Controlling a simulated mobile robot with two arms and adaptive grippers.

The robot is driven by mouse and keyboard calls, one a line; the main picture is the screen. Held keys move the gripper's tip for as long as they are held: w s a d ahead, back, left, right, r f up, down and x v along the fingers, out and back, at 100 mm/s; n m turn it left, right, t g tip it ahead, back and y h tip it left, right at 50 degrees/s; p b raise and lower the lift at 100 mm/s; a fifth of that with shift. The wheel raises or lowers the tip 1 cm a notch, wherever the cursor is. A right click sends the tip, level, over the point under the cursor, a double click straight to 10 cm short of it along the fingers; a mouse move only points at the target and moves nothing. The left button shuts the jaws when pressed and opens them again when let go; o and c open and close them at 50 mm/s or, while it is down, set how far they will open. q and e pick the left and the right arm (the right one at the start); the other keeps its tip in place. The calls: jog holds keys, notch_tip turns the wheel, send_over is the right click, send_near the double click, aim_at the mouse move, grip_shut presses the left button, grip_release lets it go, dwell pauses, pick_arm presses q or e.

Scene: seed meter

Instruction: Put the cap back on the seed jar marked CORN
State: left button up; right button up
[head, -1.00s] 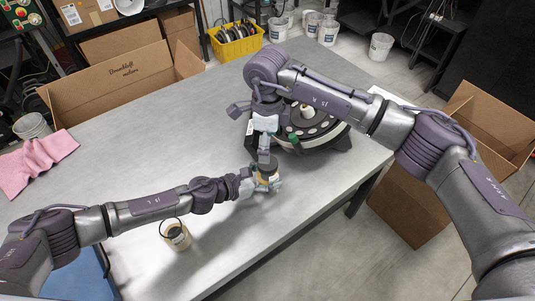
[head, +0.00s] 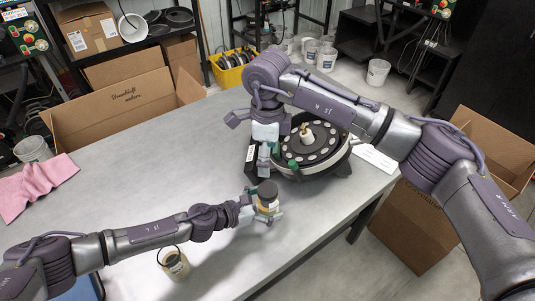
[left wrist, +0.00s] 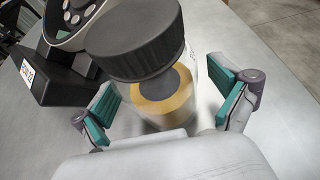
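A clear jar (head: 268,207) with tan contents or label stands upright on the grey table, with a wide black cap (head: 267,189) on its mouth. In the left wrist view the cap (left wrist: 136,38) sits over the jar (left wrist: 168,100); no CORN marking is readable. My left gripper (head: 262,209) reaches around the jar at low height. In the left wrist view its teal-padded fingers (left wrist: 168,100) stand either side, with a gap at the right. My right gripper (head: 269,160) is above and behind the cap, clear of it, pointing down with fingers apart and nothing visible between them.
A round seed meter (head: 325,153) with a dark disc stands just behind the jar. Another small labelled jar (head: 177,269) with a dark loop at its top stands at the front left. A pink cloth (head: 38,187) lies at the left. The middle left of the table is clear.

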pick_arm(q)
jog(key=v, duration=1.1)
jog(key=shift+s+a+r, duration=0.25)
jog(key=shift+a, duration=0.15)
